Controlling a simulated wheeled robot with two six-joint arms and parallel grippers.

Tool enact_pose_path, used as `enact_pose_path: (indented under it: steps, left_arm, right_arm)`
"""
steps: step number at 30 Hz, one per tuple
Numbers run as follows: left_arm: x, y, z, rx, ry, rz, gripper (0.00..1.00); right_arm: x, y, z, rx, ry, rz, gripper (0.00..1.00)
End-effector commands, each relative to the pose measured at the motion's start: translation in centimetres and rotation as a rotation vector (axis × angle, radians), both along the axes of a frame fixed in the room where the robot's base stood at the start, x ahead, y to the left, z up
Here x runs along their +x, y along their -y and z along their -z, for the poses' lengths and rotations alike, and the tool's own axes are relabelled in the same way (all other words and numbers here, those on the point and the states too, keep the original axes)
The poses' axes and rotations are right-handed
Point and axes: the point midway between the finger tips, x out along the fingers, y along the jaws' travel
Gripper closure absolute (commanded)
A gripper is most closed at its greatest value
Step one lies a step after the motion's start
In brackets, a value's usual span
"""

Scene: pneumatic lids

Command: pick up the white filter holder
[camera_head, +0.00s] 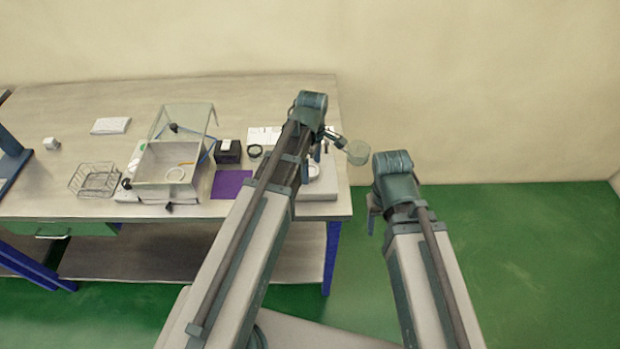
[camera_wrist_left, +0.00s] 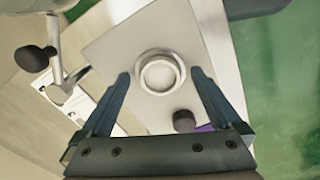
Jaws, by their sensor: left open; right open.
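The white filter holder (camera_wrist_left: 160,75) looks like a round white ring-shaped piece seated in a circular recess of a light grey base (camera_wrist_left: 118,48). In the head view the holder (camera_head: 313,170) is partly hidden by my left arm, near the table's right end. My left gripper (camera_wrist_left: 160,76) is open, with its two fingers apart on either side of the holder in the wrist view. I cannot tell its height above the holder, and no contact shows. My right gripper (camera_head: 371,218) is open and empty, off the table's right edge, over the green floor.
A clear round cover (camera_head: 357,152) on a lever stands behind the base. A black knob (camera_wrist_left: 183,121) sits near the base's edge. Left are a purple mat (camera_head: 231,184), an open-lidded box (camera_head: 152,183) and a wire basket (camera_head: 88,190). The table's far left is mostly clear.

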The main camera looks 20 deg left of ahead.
Motion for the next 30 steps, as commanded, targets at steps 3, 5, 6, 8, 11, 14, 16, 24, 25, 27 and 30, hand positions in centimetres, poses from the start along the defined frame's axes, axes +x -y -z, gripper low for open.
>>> enact_pose_path:
  steps: [3,5,6,8,11,14,16,24,25,27,30]
  left_arm:
    - [0.00,-0.01,0.94,0.000,0.000,0.000,0.02]
    - [0.00,-0.01,0.85,0.000,0.000,0.000,0.02]
    - [0.00,-0.01,0.77,0.000,0.000,0.000,0.02]
    - [0.01,-0.01,0.73,0.000,0.000,0.000,0.02]
    - [0.01,-0.01,0.73,0.000,0.000,0.000,0.11]
    - [0.01,-0.01,0.73,0.000,0.000,0.000,0.29]
    - [0.01,-0.01,0.73,0.000,0.000,0.000,0.41]
    - [0.01,-0.01,0.73,0.000,0.000,0.000,0.90]
    - [0.01,-0.01,0.73,0.000,0.000,0.000,0.90]
    - [0.01,-0.01,0.73,0.000,0.000,0.000,0.99]
    - [0.01,-0.01,0.71,0.000,0.000,0.000,0.99]
  right_arm:
    - [0.00,0.00,0.95,0.000,0.000,0.000,0.43]
    - [0.00,0.00,0.85,0.000,0.000,0.001,0.43]
    - [0.01,0.00,0.77,0.000,0.000,0.001,0.43]
    - [0.00,0.00,0.73,0.000,0.000,0.000,0.43]
    - [0.00,0.00,0.72,0.000,0.000,0.000,0.43]
    - [0.00,0.00,0.72,0.000,0.000,0.000,0.43]
    - [0.00,0.00,0.72,0.000,0.000,0.000,0.43]
    - [0.00,0.00,0.73,0.000,0.000,0.000,0.43]
    - [0.00,0.00,0.73,0.000,0.000,0.000,0.43]
    - [0.00,0.00,0.73,0.000,0.000,0.000,0.43]
    - [0.00,0.01,0.71,0.000,0.000,0.000,0.43]
